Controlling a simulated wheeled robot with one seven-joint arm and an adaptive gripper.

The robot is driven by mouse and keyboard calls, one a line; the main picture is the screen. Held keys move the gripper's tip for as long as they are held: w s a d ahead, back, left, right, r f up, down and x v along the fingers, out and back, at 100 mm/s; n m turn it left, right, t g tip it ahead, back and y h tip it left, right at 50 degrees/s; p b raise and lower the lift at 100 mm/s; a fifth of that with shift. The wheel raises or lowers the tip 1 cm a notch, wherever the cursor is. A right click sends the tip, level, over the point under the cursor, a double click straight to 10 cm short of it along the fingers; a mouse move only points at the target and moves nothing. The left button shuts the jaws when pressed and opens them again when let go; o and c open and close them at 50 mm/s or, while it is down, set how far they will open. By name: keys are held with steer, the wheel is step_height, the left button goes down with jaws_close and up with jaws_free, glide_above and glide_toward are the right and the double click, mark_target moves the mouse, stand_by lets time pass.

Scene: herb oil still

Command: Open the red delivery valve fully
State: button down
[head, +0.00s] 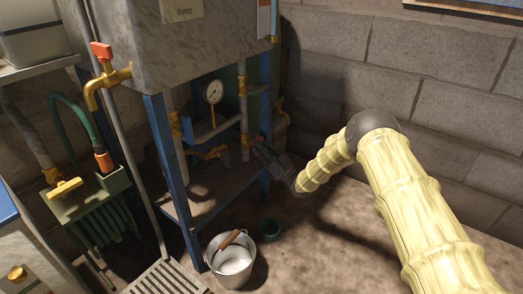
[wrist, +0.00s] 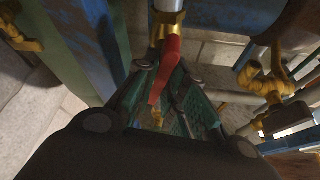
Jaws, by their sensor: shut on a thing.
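The red valve lever (wrist: 166,70) hangs from a brass valve body (wrist: 166,24) on a grey pipe in the wrist view. My gripper (wrist: 164,82) is shut on the lever, with one dark finger on each side of it. In the head view my gripper (head: 262,148) reaches in from the right to the pipework under the tank, beside the blue frame leg. Only a small bit of red shows there at the fingertips. The lever looks roughly in line with the pipe in the wrist view. The exact valve angle is hard to tell.
A round gauge (head: 214,91) and other brass fittings (head: 211,153) are close by. Blue frame legs (head: 168,160) stand around the pipes. A brass tap with a red handle (head: 102,50) is at upper left.

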steer(key=shift+f+n+g+y, duration=0.1)
steer(key=shift+n+g+y, duration=0.55)
steer(key=shift+n, duration=1.35)
steer(key=shift+n+g, duration=0.25)
steer(key=shift+n, duration=0.15)
steer(key=c, duration=1.5)
jaws_free()
steer(key=v, duration=1.2)
